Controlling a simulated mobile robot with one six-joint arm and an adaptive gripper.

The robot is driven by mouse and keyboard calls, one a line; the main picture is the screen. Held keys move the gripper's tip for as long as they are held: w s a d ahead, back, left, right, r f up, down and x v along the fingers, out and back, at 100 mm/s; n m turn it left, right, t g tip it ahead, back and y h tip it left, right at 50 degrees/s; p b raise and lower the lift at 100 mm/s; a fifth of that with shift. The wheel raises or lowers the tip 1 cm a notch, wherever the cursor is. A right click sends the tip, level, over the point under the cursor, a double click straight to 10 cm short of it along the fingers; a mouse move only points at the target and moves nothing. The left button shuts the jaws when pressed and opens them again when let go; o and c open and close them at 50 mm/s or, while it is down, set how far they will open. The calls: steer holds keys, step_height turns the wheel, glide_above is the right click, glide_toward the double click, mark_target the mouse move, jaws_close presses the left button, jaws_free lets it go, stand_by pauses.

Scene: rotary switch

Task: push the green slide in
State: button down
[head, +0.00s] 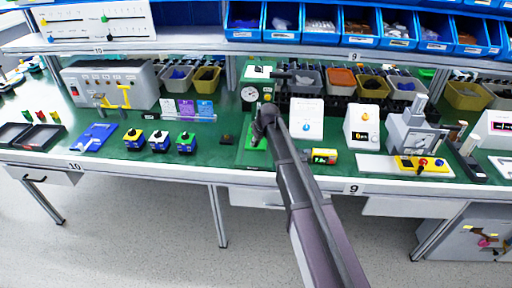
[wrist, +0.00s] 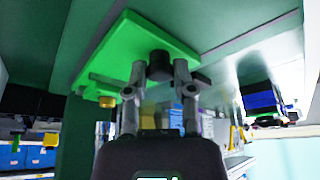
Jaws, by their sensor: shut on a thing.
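The green slide shows in the wrist view as a flat bright green plate (wrist: 122,45) with a short black knob (wrist: 160,62) on it. My gripper (wrist: 160,78) has one finger on each side of this knob and is shut on it. In the head view my gripper (head: 263,122) is low on the bench, in front of the stand with a round gauge (head: 250,94). A strip of the green slide (head: 257,145) shows beneath it. My arm and gripper hide much of the slide and the stand's lower part.
A yellow-and-black part (head: 324,156) lies close right of my arm. Several blue boxes with knobs (head: 160,141) stand to the left. Blue bins (head: 281,22) line the shelf above. The bench's front edge is near.

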steer(key=shift+w, duration=0.35)
steer(key=shift+c, duration=2.3)
jaws_free()
steer(key=shift+s+d, duration=0.1)
steer(key=s+d+r+m+p, duration=0.1)
steer(key=s+d, duration=0.3)
steer(key=s+d+r+m+g+h+p, duration=0.1)
steer(key=s+d+p, duration=0.1)
steer(key=s+d, duration=0.2)
steer(key=s+d+r+m+p, duration=0.1)
steer(key=s+d+p, duration=0.1)
steer(key=s+d, duration=0.2)
steer(key=shift+s+d+r+m+h, duration=0.15)
steer(key=shift+s+r+m+h, duration=0.05)
steer(key=shift+s, duration=0.35)
steer(key=shift+s+d+r+m+h, duration=0.15)
steer(key=shift+s+m+h, duration=0.05)
steer(key=shift+s, duration=0.35)
steer(key=s+d+r+m+g+p, duration=0.1)
steer(key=s+d+r+m+p, duration=0.1)
steer(key=s+d, duration=0.3)
steer(key=s+d+r+m+g+h+p, duration=0.1)
steer(key=s+d, duration=0.4)
steer(key=s, duration=0.6)
steer(key=shift+s+r+m+p, duration=0.15)
steer(key=shift+r+m+p, duration=0.25)
steer(key=shift+m, duration=0.5)
steer(key=shift+d, duration=0.1)
